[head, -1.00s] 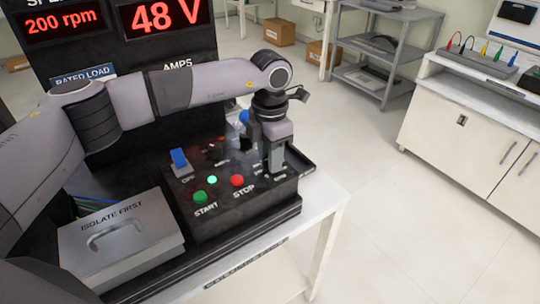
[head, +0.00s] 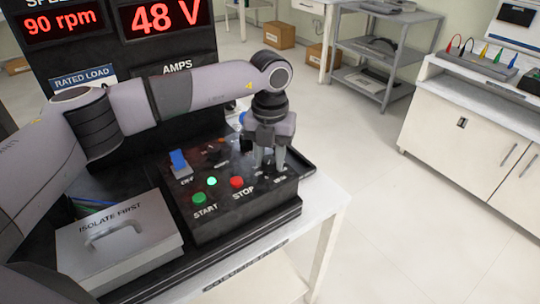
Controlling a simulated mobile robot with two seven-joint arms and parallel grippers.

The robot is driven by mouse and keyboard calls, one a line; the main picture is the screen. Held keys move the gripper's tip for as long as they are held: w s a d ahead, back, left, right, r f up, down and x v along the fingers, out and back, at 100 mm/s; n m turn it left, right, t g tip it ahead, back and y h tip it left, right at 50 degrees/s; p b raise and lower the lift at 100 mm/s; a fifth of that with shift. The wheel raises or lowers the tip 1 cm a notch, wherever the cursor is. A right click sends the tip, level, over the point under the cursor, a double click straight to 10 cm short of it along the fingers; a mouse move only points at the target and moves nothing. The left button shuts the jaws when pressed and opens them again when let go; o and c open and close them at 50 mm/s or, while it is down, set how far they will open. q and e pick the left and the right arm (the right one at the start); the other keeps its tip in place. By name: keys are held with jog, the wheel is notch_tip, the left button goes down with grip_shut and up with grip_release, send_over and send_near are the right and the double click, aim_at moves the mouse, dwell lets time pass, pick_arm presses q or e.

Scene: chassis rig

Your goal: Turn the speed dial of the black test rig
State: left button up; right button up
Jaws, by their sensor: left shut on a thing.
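The black test rig (head: 245,209) stands on a white table. Its speed display (head: 60,24) reads 90 rpm. My left gripper (head: 271,165) points down at the right of the control panel, shut on the speed dial. The fingers hide most of the dial, so its pointer cannot be read. A blue switch (head: 179,161), a lit green lamp (head: 212,181), a green START button (head: 199,199) and a red STOP button (head: 237,182) are left of the gripper. My right gripper is out of view.
A second display (head: 165,17) reads 48 V. A grey box marked ISOLATE FIRST (head: 118,240) sits left of the panel. My left arm passes over the rig and covers part of its upright board. Right of the table (head: 322,205) the floor is clear up to a white cabinet (head: 470,140).

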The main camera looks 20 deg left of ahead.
aim_at(270, 160)
pick_arm(q)
jog(key=shift+n, duration=0.4)
jog(key=o, duration=1)
jog(key=shift+o, duration=0.2)
jog(key=shift+r, duration=0.1)
notch_tip(270, 160, up, 7)
jog(key=shift+r+b, duration=0.1)
jog(key=shift+b, duration=0.2)
